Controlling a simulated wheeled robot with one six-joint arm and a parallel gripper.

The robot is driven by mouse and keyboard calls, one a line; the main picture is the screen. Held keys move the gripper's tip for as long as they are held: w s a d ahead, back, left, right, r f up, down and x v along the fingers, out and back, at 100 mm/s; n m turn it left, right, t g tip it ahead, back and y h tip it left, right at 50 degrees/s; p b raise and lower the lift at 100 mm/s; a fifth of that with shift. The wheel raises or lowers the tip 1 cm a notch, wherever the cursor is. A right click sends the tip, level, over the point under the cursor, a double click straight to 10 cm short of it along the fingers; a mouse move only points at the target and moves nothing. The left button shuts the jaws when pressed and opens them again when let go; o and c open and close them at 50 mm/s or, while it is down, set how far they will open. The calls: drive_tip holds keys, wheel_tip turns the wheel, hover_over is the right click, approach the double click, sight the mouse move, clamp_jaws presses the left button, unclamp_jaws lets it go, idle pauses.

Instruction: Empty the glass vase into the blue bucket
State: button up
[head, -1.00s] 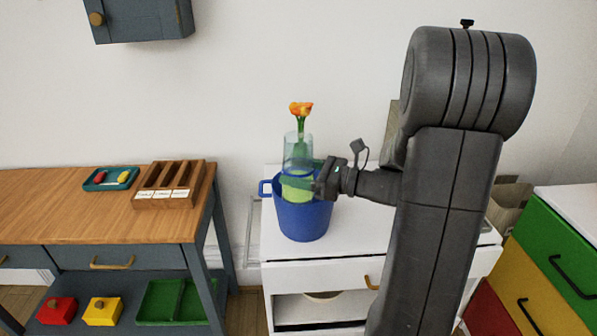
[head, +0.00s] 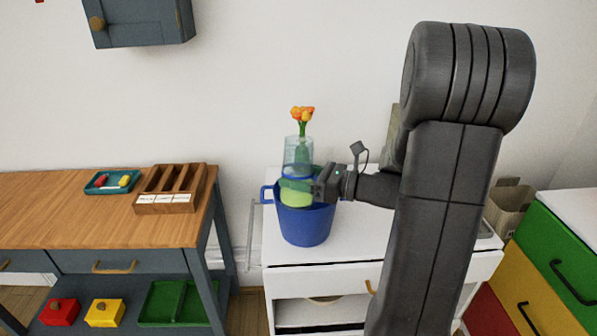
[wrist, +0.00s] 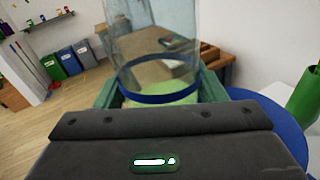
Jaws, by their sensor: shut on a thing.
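The bucket stands on a white cabinet. In the wrist view the vase (wrist: 150,65) sits between my green fingers, and the blue bucket rim (wrist: 265,115) shows to the right. Whether the vase's base is inside the bucket's mouth I cannot tell.
A white cabinet top (head: 375,240) carries the bucket. A wooden workbench (head: 80,222) with a teal tray (head: 112,181) and a slotted wooden rack (head: 170,190) stands at left. A coloured drawer unit (head: 545,280) stands at right. A grey wall cabinet (head: 138,22) hangs above.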

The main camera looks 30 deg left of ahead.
sight(293, 202)
drive_tip(key=shift+s+d+r+m+p, duration=0.2)
drive_tip(key=shift+s+m+p, duration=0.25)
drive_tip(key=shift+p, duration=0.2)
drive_tip(key=shift+s+d+r+m+h+p, duration=0.15)
drive_tip(key=shift+s+m+p, duration=0.25)
drive_tip(key=shift+m+p, duration=0.35)
drive_tip(key=shift+s+d+m+h+p, duration=0.15)
drive_tip(key=shift+s+m+p, duration=0.25)
drive_tip(key=shift+m+p, duration=0.3)
drive_tip(key=shift+s+f+m+b, duration=0.2)
drive_tip(key=shift+f+m+b, duration=0.25)
drive_tip(key=shift+f, duration=0.5)
drive_tip(key=shift+s+f+m+b, duration=0.2)
drive_tip(key=shift+f+m+b, duration=0.25)
drive_tip(key=shift+f, duration=0.5)
drive_tip(key=shift+s+r, duration=0.1)
drive_tip(key=shift+s+d+m+p, duration=0.15)
drive_tip(key=shift+s+m+p, duration=0.2)
drive_tip(key=shift+m+p, duration=0.45)
drive_tip(key=m, duration=0.1)
drive_tip(key=m+p, duration=0.1)
drive_tip(key=m, duration=0.1)
drive_tip(key=shift+s+f+g+h+p, duration=0.25)
drive_tip(key=shift+s+g+h+p, duration=0.05)
drive_tip(key=shift+g+h+p, duration=0.1)
drive_tip(key=shift+m+p, duration=0.7)
drive_tip(key=shift+p, duration=0.95)
drive_tip(key=shift+w+a+r+m+g+p, duration=0.1)
drive_tip(key=shift+a+r+m+g+p, duration=0.35)
drive_tip(key=shift+p, duration=1.95)
